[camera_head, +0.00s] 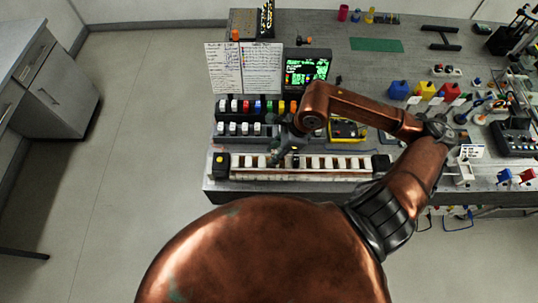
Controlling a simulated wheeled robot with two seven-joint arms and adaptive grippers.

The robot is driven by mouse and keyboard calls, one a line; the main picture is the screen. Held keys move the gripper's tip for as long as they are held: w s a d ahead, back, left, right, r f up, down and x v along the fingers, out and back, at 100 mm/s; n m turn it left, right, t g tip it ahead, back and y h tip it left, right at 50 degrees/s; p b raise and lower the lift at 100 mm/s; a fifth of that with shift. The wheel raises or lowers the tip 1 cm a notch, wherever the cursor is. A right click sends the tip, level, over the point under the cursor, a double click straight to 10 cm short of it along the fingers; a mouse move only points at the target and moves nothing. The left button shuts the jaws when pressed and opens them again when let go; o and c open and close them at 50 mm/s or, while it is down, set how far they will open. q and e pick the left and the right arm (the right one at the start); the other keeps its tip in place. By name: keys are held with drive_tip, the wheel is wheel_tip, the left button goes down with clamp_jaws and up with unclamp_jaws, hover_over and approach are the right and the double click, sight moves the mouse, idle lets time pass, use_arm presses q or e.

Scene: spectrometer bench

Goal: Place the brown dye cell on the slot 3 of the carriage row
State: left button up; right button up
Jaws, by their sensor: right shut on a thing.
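The carriage row (328,176) is a long pale rail with several white slots, lying along the bench's front edge between dark end blocks. My right gripper (276,157) reaches down over its left half. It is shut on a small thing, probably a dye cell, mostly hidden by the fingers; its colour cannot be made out. I cannot tell whether it touches the carriage. The rack of coloured cells (227,115) stands behind, with white, red, blue, green and orange caps showing. My arm hides its right end. My left gripper is not in view.
A second row of grey-white cells (233,139) stands just behind the carriage. Paper charts (243,69) and a lit green screen (306,72) stand farther back. A yellow device (347,130) and blue, yellow and red blocks (398,89) are to the right. Bare bench shows near the green mat (376,45).

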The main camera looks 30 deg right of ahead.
drive_tip(key=shift+w+a+f, duration=0.25)
drive_tip(key=shift+w+f, duration=0.6)
drive_tip(key=shift+f, duration=0.15)
drive_tip(key=p+x, duration=0.1)
drive_tip(key=x, duration=0.2)
drive_tip(key=shift+d+f+p, duration=0.2)
drive_tip(key=shift+d+p, duration=0.15)
drive_tip(key=shift+p, duration=0.05)
drive_tip(key=shift+d+f, duration=0.1)
drive_tip(key=shift+f, duration=0.25)
drive_tip(key=shift+f, duration=0.1)
drive_tip(key=o, duration=1)
drive_tip(key=shift+o, duration=0.2)
